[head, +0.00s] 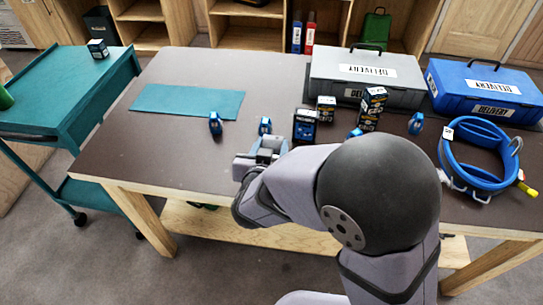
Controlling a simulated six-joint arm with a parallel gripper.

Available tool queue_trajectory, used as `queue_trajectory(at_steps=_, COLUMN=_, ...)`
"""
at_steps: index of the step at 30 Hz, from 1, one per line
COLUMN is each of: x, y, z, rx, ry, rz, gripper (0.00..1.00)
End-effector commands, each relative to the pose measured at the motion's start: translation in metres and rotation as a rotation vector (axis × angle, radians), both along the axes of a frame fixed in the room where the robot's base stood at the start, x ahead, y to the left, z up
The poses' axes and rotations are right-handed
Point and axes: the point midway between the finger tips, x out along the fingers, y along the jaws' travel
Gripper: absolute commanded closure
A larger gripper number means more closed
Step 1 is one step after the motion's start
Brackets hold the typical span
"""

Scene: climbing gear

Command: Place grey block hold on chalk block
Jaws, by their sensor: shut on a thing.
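My gripper (267,146) is low over the front middle of the brown table, seen partly from behind my arm. It is shut on a small greyish thing, seemingly the grey block hold, mostly hidden by the jaws. Several dark boxes with pale labels, which look like chalk blocks, are to the right and beyond it: one (304,125) close by, one (326,108) behind that, and a stack (370,108) further right. Their labels are too small to read. The held thing appears apart from these boxes.
Small blue items stand at left (215,123), just beyond my gripper (265,126) and at right (416,123). A grey case (325,75), a blue case (445,90) and a blue harness (450,165) fill the right. A teal mat (187,101) lies clear at left.

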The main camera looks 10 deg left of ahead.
Motion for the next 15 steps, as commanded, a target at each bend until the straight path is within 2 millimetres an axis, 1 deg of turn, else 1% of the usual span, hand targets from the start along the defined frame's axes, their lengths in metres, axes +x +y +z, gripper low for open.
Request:
queue_trajectory(at_steps=2, x=0.0, y=0.0, z=-0.003, rx=-0.001, ry=0.0, rz=0.0, gripper=0.81)
queue_trajectory(at_steps=9, x=0.0, y=0.0, z=-0.03, rx=-0.004, ry=0.002, rz=-0.001, gripper=0.81)
queue_trajectory(at_steps=12, x=0.0, y=0.0, z=-0.037, rx=-0.002, ry=0.001, rz=0.001, gripper=0.81)
queue_trajectory(at_steps=15, x=0.0, y=0.0, z=-0.037, rx=0.0, ry=0.0, rz=0.001, gripper=0.81)
